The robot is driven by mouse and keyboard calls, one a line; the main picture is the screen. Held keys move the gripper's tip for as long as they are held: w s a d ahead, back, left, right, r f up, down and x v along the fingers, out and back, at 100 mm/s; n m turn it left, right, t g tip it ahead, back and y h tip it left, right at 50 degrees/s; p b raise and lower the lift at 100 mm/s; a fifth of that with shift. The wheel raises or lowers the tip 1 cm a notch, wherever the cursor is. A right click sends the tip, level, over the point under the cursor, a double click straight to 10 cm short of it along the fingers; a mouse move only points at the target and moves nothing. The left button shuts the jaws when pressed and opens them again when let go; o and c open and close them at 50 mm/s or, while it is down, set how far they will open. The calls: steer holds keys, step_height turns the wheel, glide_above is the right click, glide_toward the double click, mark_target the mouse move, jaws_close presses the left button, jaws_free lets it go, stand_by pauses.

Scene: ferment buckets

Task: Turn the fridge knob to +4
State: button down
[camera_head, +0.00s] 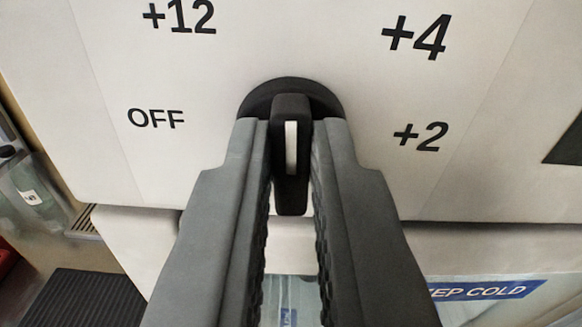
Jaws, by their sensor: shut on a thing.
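The fridge knob (292,105) is a black round dial with a raised grip bar and a white line, set on a white panel. The bar and its line stand upright in the picture. Which end is the pointer I cannot tell for sure. My gripper (291,135) is shut on the grip bar, one finger on each side. The +4 mark (416,37) is up and right of the knob. The +2 mark (420,137) is to the right, the OFF mark (156,118) to the left, the +12 mark (179,17) up and left. The panel straight above the knob is cut off.
Below the panel is a glass-fronted part with a blue "KEEP COLD" style label (487,290), partly hidden by my gripper. At the left are a clear container (32,195) and a dark ribbed mat (80,300). The panel around the knob is clear.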

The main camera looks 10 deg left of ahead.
steer(key=m, duration=0.4)
steer(key=shift+d+m, duration=0.1)
steer(key=shift+m, duration=0.2)
steer(key=shift+w+d+f+m, duration=0.1)
steer(key=shift+m, duration=1.15)
steer(key=shift+d+f+m, duration=0.1)
steer(key=shift+m, duration=1.15)
steer(key=c, duration=1.5)
jaws_free()
steer(key=shift+r, duration=0.1)
steer(key=v, duration=1.7)
